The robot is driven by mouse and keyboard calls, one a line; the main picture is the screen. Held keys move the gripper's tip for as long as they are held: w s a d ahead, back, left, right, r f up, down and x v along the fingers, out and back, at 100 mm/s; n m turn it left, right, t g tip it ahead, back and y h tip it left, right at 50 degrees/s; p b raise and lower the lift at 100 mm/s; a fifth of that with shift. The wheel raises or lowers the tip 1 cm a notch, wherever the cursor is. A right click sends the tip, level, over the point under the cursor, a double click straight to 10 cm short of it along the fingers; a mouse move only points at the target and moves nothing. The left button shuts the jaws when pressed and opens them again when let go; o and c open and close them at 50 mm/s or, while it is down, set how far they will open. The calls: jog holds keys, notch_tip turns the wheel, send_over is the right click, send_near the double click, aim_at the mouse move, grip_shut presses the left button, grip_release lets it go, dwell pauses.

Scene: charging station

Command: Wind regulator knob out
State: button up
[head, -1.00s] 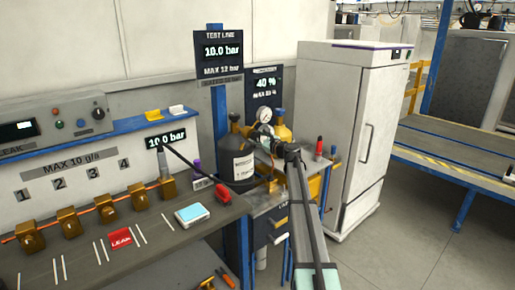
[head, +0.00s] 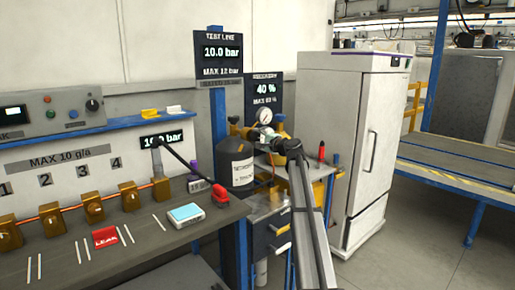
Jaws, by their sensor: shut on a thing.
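The regulator with round white gauges (head: 264,115) sits by the cylinders, in front of the dark sign reading 40 % (head: 266,88). A dark grey gas cylinder (head: 236,163) with a white label stands upright to its left. A yellow cylinder (head: 279,127) shows partly behind. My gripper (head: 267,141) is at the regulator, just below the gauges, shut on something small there. I take this to be the regulator knob, but the knob is hidden by my gripper and too small to make out. The test line display (head: 221,51) reads 10.0 bar.
A workbench (head: 150,245) with brass blocks and a red LEAK card (head: 105,238) lies at left. A small cabinet (head: 268,237) stands below my gripper. A white fridge (head: 343,150) stands close on the right. Open floor (head: 425,240) lies at front right.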

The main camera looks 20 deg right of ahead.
jog(key=n+b, duration=0.2)
jog(key=b, duration=0.1)
jog(key=n+b, duration=0.3)
jog(key=shift+w+f+n, duration=0.15)
jog(key=shift+n, duration=0.15)
jog(key=n+b, duration=0.5)
jog(key=b, duration=0.1)
jog(key=n+b, duration=0.6)
jog(key=shift+n, duration=0.3)
jog(key=n+b, duration=0.2)
jog(key=n, duration=0.1)
jog(key=n+b, duration=0.1)
jog(key=shift+r+n+b, duration=0.3)
jog(key=shift+n+b, duration=0.1)
jog(key=o, duration=1.2)
jog(key=shift+a, duration=0.1)
jog(key=shift+c, duration=0.2)
